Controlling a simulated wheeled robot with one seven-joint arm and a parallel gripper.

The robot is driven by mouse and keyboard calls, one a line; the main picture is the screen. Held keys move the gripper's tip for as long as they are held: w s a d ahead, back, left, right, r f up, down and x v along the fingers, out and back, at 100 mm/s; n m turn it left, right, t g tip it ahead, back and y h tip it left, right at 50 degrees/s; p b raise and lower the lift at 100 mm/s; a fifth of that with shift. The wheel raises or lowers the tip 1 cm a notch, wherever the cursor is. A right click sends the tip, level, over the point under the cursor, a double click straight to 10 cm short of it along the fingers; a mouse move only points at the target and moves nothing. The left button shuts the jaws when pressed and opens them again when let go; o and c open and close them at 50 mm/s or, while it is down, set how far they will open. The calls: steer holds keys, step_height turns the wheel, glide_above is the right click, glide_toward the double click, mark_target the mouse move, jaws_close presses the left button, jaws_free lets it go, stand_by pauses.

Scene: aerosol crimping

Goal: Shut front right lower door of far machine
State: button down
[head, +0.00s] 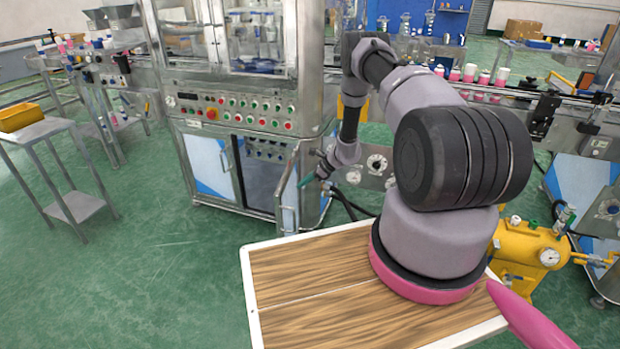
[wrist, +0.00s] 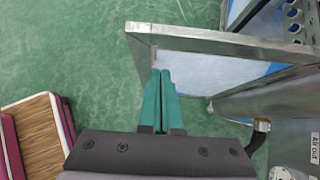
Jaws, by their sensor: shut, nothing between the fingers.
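The far machine (head: 238,112) stands at the centre left of the head view. Its front right lower door (head: 288,188) stands open, swung outward, and the dark lower compartment (head: 260,180) shows beside it. My gripper (head: 306,181) is shut and empty, with green fingers, at the right of the open door. In the wrist view the door's metal frame (wrist: 230,43) and pale panel lie ahead, and my gripper (wrist: 160,72) has its fingertips close by the door's free-edge post. I cannot tell whether they touch it.
The front left lower door (head: 208,163) is closed. A pipe fitting (wrist: 258,130) sticks out right of my fingers. A yellow pump unit (head: 525,250) stands at the right, and a steel side table (head: 45,128) at the left. Green floor before the machine is clear.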

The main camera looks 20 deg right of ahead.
mark_target(282, 189)
steer(key=shift+w+a+f, duration=0.3)
steer(key=shift+w+a, duration=0.1)
steer(key=shift+a, duration=0.45)
steer(key=shift+w+a+f, duration=0.25)
steer(key=shift+w+a, duration=0.2)
steer(key=shift+a, duration=0.45)
steer(key=shift+w+a+f, duration=0.3)
steer(key=shift+w+a, duration=0.1)
steer(key=shift+a, duration=0.45)
steer(key=shift+a, duration=0.1)
